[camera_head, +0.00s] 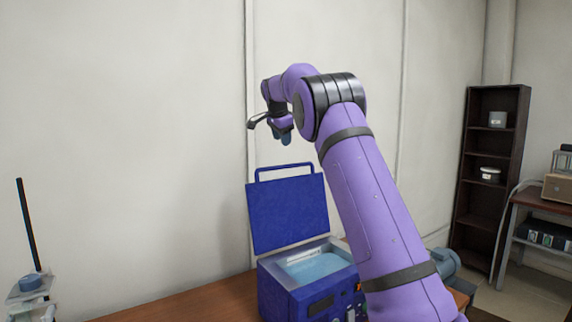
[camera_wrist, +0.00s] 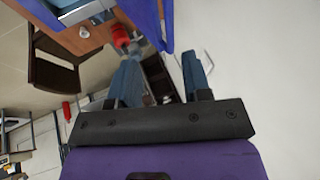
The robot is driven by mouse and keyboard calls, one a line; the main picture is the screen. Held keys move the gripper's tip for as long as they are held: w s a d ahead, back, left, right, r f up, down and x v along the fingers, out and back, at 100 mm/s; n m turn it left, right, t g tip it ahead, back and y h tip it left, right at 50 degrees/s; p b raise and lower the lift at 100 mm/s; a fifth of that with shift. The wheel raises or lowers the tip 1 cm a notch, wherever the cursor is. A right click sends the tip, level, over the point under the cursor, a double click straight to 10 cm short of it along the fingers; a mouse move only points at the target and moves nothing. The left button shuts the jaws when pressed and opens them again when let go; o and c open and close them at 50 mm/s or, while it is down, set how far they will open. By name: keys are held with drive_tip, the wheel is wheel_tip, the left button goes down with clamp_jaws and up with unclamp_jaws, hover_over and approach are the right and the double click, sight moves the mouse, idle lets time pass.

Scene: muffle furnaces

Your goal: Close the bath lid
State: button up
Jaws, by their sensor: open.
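The bath (camera_head: 275,292) is a blue box on the wooden table, with light blue liquid inside its open top. Its flat blue lid (camera_head: 288,215) stands raised, nearly upright, with a loop handle (camera_head: 285,167) on its top edge. My gripper (camera_head: 283,135) is above the lid handle in the picture, apart from it and holding nothing. In the wrist view my gripper (camera_wrist: 160,65) has its two fingers spread, with blue lid surface (camera_wrist: 148,22) beyond them at the top. The right side of the bath is partly hidden by my purple arm.
The wooden table (camera_head: 200,302) runs along a white wall. A stand with a black rod (camera_head: 28,225) is at the far left. A grey-blue device (camera_head: 446,263) sits right of my arm. A dark shelf (camera_head: 490,170) and a side table (camera_head: 545,200) stand at right.

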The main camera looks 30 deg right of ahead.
drive_tip(key=shift+m, duration=0.4)
drive_tip(key=x, duration=0.4)
drive_tip(key=w+x, duration=0.1)
drive_tip(key=x, duration=0.8)
drive_tip(key=shift+w+d+r, duration=0.2)
drive_tip(key=shift+d+r, duration=0.05)
drive_tip(key=shift+r, duration=0.1)
drive_tip(key=shift+c, duration=0.3)
clamp_jaws()
